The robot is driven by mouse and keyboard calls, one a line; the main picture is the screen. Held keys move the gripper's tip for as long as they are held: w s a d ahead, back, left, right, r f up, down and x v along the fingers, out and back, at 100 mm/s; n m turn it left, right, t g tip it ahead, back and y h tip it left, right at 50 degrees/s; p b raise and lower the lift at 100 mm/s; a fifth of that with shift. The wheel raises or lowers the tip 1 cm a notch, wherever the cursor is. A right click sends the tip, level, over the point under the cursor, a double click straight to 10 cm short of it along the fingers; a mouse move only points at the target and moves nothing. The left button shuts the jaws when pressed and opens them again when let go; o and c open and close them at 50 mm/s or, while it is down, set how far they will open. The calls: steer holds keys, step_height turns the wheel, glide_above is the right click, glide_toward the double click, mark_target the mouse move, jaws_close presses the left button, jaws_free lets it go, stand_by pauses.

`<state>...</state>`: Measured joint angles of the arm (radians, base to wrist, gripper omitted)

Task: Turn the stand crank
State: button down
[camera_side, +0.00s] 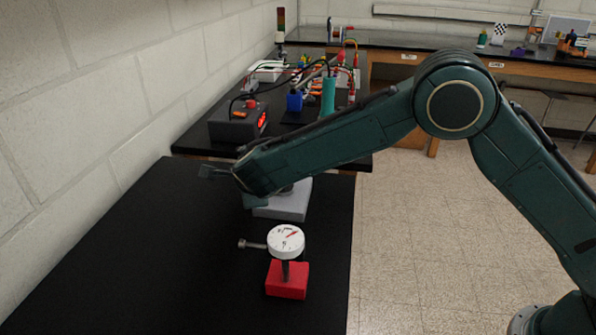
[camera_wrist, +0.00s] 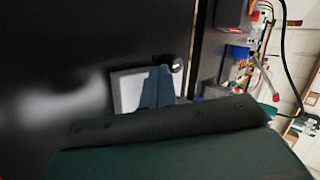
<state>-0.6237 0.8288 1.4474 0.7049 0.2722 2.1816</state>
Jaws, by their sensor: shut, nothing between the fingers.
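My gripper (camera_wrist: 159,70) is shut and empty. In the wrist view its teal fingers are together over a pale grey base (camera_wrist: 128,90). The same grey base (camera_side: 288,205) lies on the black table in the side view, partly hidden behind my wrist. A small dark part with a shiny round end (camera_wrist: 177,66) shows just beside the fingertips. It may be the stand crank, but I cannot tell its shape or whether the fingers touch it.
A white dial gauge (camera_side: 286,242) on a red block (camera_side: 287,281) stands in front of the grey base, a rod pointing left. A dark box with a red display (camera_side: 238,124) and wired equipment occupy the bench behind. The front-left of the black table (camera_side: 150,260) is clear.

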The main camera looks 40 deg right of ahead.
steer(key=shift+w, duration=0.2)
steer(key=shift+w+d, duration=0.1)
steer(key=shift+w, duration=0.3)
stand_by(0.6)
steer(key=shift+s+a, duration=0.45)
steer(key=shift+s, duration=0.15)
steer(key=shift+s+a, duration=0.6)
steer(key=shift+s, duration=0.35)
steer(key=a+v, duration=0.1)
steer(key=v, duration=0.9)
steer(key=shift+w, duration=0.15)
